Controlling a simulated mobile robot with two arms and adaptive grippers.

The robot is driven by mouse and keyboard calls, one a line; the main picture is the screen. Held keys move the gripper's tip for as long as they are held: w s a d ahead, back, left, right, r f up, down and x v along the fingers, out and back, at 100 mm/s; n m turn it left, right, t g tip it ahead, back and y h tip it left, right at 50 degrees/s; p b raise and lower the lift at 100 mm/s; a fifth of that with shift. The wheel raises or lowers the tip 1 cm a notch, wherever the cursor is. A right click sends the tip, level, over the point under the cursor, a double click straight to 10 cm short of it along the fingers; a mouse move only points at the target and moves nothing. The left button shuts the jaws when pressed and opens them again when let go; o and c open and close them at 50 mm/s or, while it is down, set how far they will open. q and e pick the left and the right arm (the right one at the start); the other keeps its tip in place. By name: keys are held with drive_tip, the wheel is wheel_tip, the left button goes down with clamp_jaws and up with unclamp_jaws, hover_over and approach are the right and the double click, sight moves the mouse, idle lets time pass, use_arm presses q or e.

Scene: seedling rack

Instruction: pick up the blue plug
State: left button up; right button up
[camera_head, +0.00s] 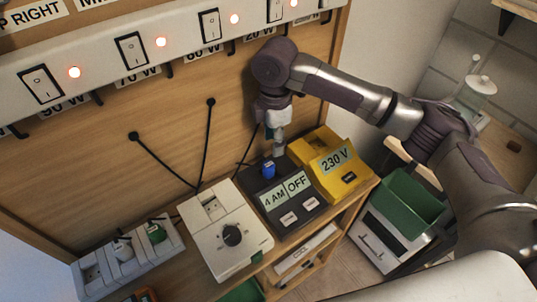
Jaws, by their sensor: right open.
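The blue plug (268,169) stands on the back part of the black box (284,217) labelled "4 AM" and "OFF". My right gripper (278,149) hangs fingers-down just behind and above the plug, slightly to its right in the picture. It is open and looks empty. It appears apart from the plug, though the exact gap is hard to judge. My left gripper is not in view.
A yellow "230 V" box (322,150) stands right of the black box, a white dial unit (222,262) left. A socket strip (95,274) holds a green plug (156,233) and a white plug (122,248). Black cords hang from the wooden back panel (160,110).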

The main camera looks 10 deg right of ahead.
sight(269, 164)
drive_tip(key=s+f+p, duration=0.1)
drive_tip(key=a+f+p, duration=0.1)
drive_tip(key=f, duration=0.1)
drive_tip(key=shift+s+a, duration=0.15)
drive_tip(key=shift+s, duration=0.2)
drive_tip(key=f, duration=0.2)
drive_tip(key=shift+w+a+f+p, duration=0.15)
drive_tip(key=shift+w+f+p, duration=0.05)
drive_tip(key=shift+f+p, duration=0.2)
drive_tip(key=shift+f, duration=0.4)
drive_tip(key=c, duration=0.8)
clamp_jaws()
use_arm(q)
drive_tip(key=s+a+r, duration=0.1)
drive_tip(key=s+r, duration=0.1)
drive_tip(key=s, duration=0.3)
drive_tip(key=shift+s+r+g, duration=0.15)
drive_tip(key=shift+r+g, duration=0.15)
use_arm(e)
drive_tip(key=shift+r, duration=0.1)
